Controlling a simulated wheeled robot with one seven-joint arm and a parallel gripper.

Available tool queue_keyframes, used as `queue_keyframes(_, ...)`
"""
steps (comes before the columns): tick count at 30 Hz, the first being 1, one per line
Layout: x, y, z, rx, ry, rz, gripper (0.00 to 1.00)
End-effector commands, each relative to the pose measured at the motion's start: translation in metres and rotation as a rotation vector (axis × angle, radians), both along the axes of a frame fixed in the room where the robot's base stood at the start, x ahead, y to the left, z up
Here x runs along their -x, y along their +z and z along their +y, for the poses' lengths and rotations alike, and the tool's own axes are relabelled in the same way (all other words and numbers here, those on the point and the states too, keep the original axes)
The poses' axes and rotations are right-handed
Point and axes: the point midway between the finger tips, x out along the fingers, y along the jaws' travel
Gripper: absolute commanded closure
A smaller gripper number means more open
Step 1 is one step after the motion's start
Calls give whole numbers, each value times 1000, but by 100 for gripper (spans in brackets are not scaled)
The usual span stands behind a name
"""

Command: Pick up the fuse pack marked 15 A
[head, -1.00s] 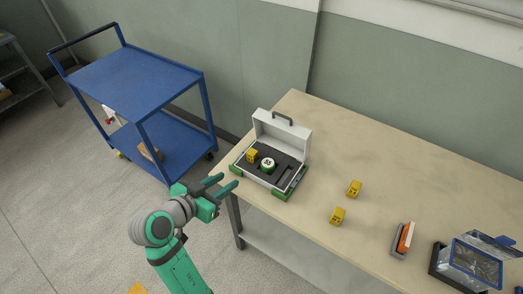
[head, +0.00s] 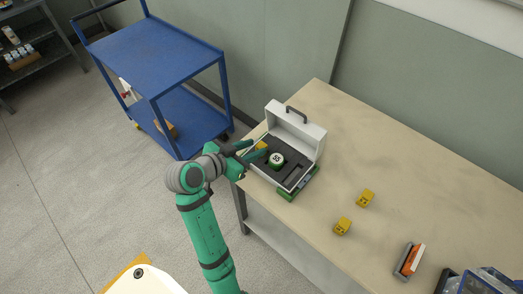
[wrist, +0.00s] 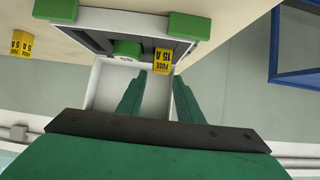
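The yellow fuse pack marked 15 A (wrist: 162,62) is at the open case, just beyond my fingertips in the wrist view. In the head view this yellow pack (head: 262,146) sits at the left inside the case, partly hidden by my fingers. The case (head: 297,174) is pale with a dark insert, green corners and its lid raised. My gripper (head: 257,149) is open at the case's left side. In the wrist view its two green fingers (wrist: 158,84) are apart with nothing between them.
A round green-and-white item marked 55 (head: 276,159) sits in the case beside the pack. Two more yellow packs (head: 366,198) (head: 342,227) stand on the table; the wrist view shows one marked 5 A (wrist: 20,45). A blue cart (head: 150,50) stands left.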

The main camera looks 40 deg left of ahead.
Motion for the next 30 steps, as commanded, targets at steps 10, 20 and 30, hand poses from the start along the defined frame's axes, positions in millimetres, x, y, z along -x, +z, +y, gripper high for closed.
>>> queue_keyframes(10,-30,-24,-2,2,5,1,67)
queue_keyframes(20,-42,-30,-3,0,7,0,67)
queue_keyframes(30,-42,-30,-3,-1,6,0,99)
